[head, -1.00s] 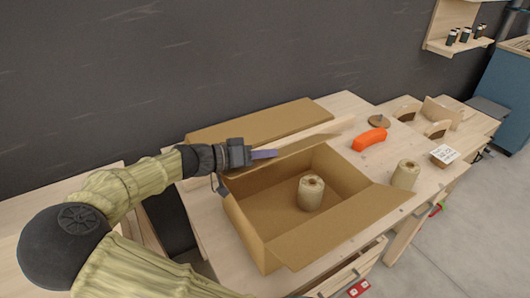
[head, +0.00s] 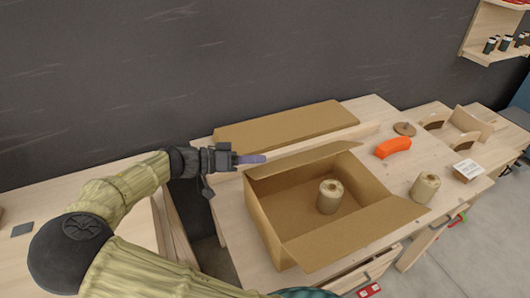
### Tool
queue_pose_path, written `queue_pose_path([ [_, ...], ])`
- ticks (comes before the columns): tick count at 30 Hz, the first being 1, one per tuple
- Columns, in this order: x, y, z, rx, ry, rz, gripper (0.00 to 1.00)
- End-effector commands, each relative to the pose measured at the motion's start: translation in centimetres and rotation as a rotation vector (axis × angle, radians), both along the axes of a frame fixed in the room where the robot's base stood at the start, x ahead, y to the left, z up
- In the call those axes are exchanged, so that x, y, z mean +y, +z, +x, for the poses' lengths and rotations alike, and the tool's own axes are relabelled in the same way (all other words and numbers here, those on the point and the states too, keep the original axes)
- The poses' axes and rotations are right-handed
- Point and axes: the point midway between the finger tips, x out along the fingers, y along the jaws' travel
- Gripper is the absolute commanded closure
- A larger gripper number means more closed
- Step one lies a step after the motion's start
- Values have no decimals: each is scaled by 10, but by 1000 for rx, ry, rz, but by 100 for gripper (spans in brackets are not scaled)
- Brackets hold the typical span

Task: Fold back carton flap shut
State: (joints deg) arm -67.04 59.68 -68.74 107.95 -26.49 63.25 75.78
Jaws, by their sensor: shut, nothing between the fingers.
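The open cardboard carton (head: 262,218) stands on the wooden workbench, with a roll of twine or tape (head: 330,196) inside it. Its back flap (head: 305,159) stands open along the far edge, sloping up and away from the opening. Contact with the flap cannot be told from this view.
A flat cardboard piece (head: 285,125) lies along the back of the bench. An orange object (head: 393,147), a second roll (head: 424,187) and a small labelled box (head: 467,170) lie to the right. The dark wall (head: 200,60) rises behind the bench.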

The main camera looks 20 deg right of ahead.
Motion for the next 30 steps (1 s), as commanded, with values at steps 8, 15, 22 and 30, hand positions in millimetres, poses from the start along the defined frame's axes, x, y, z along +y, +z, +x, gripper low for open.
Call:
queue_pose_path([
  [8,2,0,0,0,-2,1,100],
  [15,-4,10,4,4,-23,29,100],
  [22,-24,35,15,8,-107,144,100],
  [30,-41,62,27,-11,-205,287,100],
])
